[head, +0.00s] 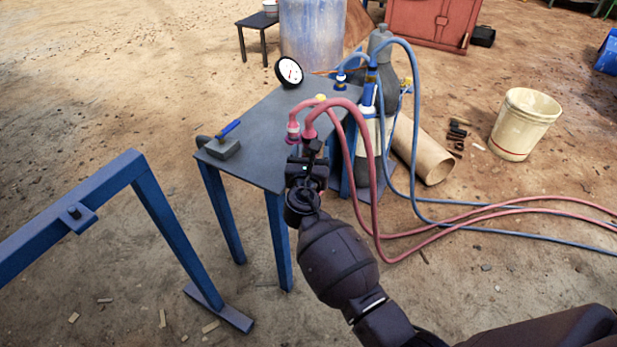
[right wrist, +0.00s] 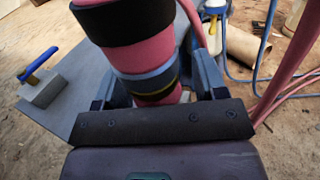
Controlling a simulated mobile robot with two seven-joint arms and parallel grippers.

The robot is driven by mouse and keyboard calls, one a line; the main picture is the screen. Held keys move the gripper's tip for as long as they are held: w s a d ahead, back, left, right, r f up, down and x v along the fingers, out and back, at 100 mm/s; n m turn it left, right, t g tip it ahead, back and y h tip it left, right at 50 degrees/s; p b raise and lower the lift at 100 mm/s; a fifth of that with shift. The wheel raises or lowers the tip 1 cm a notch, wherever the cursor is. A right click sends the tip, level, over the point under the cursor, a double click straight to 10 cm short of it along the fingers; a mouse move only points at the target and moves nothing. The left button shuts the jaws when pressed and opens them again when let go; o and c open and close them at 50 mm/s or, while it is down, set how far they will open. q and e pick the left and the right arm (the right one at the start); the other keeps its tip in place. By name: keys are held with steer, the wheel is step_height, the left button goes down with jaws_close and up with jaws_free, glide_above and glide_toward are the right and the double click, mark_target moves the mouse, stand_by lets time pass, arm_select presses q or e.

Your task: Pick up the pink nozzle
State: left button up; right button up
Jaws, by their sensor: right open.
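The pink nozzle (head: 293,132) is on the end of a pink hose above the right part of the dark table. In the right wrist view the nozzle (right wrist: 145,52) is large and close, with a black band and blue-grey and yellow rings. My right gripper (head: 306,152) is just below it in the head view. In the right wrist view its fingers (right wrist: 155,80) are open, one on each side of the nozzle. I cannot tell if either finger touches it. My left gripper is not in view.
The dark table (head: 262,125) holds a round gauge (head: 289,71) and a grey block with a blue handle (head: 224,146). Gas cylinders (head: 372,130) with pink and blue hoses stand to the right. A blue frame (head: 150,200) stands at left, a white bucket (head: 523,125) at right.

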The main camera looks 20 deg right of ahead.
steer(key=shift+c, duration=1.1)
jaws_close()
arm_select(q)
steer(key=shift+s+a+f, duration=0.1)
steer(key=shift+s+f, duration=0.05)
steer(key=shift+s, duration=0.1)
arm_select(e)
steer(key=shift+r, duration=0.15)
steer(key=shift+r, duration=0.35)
step_height(320, 180, up, 6)
steer(key=p, duration=0.3)
steer(key=shift+w+f, duration=0.15)
steer(key=shift+f, duration=0.1)
arm_select(q)
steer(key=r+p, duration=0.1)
steer(key=p, duration=0.1)
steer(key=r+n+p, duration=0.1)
steer(key=p, duration=0.1)
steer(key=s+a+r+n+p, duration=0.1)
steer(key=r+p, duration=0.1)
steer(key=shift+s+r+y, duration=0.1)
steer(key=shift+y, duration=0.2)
arm_select(e)
step_height(320, 180, up, 14)
glide_above(310, 132)
steer(key=x, duration=0.3)
steer(key=shift+a+f, duration=0.1)
steer(key=shift+a, duration=0.05)
